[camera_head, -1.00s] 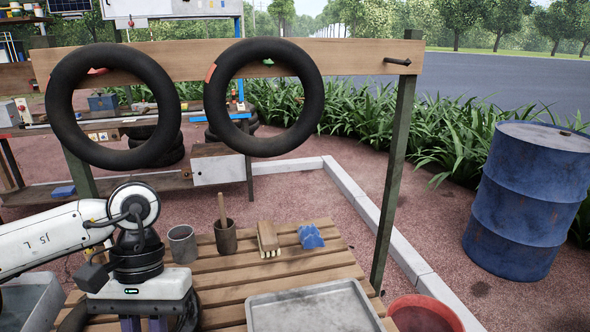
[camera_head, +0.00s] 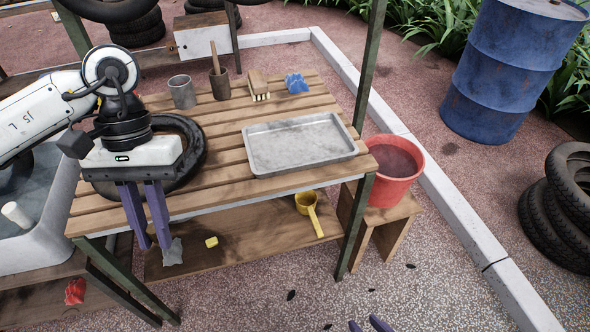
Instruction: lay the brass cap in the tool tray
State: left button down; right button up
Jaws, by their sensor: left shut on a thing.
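The tool tray (camera_head: 262,166) is a shallow grey metal tray, empty, on the right half of the slatted wooden bench. My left gripper (camera_head: 155,246) points down in front of the bench's left part, left of the tray and apart from it. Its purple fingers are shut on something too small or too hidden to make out. I cannot see the brass cap anywhere else. My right gripper (camera_head: 367,325) shows only its two purple fingertips at the bottom edge, apart, with nothing seen between them.
A black tyre (camera_head: 196,158) lies on the bench behind my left gripper. Along the back stand a grey cup (camera_head: 182,92), a dark pot (camera_head: 220,84), a brush (camera_head: 258,84) and a blue item (camera_head: 297,83). A red bucket (camera_head: 402,168) stands right of the bench. The slats between tyre and tray are clear.

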aim_at(297, 146)
jog(key=z, duration=0.7)
jog(key=i, duration=1.2)
jog(key=u, duration=0.6)
